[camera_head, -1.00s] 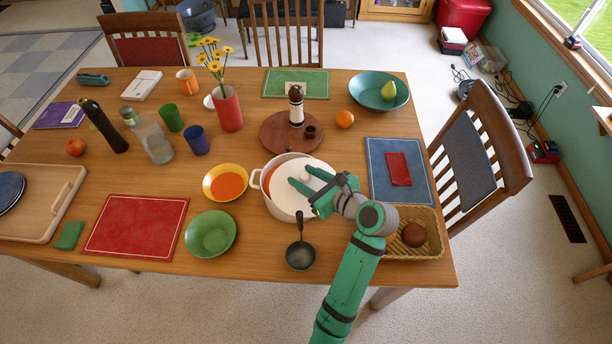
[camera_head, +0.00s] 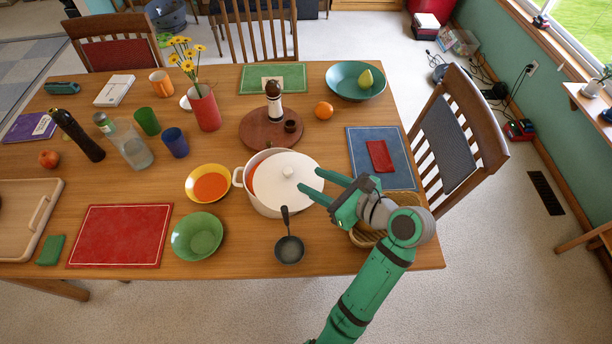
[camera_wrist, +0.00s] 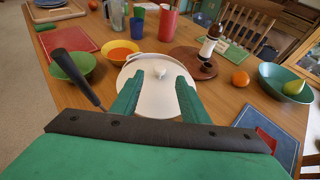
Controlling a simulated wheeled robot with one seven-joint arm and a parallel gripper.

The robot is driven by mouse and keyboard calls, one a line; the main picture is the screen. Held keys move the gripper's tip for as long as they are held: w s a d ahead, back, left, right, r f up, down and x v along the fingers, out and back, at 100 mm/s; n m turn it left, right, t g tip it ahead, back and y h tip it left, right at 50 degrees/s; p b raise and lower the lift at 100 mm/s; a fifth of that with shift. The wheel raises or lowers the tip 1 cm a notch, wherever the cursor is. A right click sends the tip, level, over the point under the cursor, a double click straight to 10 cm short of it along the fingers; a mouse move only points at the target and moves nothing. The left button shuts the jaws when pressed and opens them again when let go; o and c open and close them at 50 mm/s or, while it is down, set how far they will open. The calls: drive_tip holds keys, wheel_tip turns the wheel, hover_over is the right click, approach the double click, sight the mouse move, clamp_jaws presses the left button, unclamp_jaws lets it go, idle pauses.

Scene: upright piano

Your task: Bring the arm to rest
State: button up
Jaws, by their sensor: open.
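My gripper (camera_head: 311,183) is green with two open fingers and nothing between them. In the head view it is above the table's front right part, its fingertips over the right edge of a white pot (camera_head: 266,205). The pot's white lid (camera_head: 284,180) lies on it off-centre to the right, leaving an orange strip showing at the left. In the wrist view the fingers (camera_wrist: 156,88) point toward the lid (camera_wrist: 160,90), whose knob shows beyond and between them. My arm reaches in from the bottom of the head view and hides part of a wicker basket (camera_head: 365,236).
A black ladle (camera_head: 289,249) stands out front of the pot. A yellow bowl (camera_head: 209,184) of orange soup and a green bowl (camera_head: 197,237) are to its left. A blue placemat (camera_head: 395,172) with a red napkin lies right. A chair (camera_head: 463,140) stands at the right.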

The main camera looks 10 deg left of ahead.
drive_tip(key=shift+s+d+r, duration=0.15)
drive_tip(key=shift+s+d, duration=0.05)
drive_tip(key=shift+d, duration=0.1)
idle(0.4)
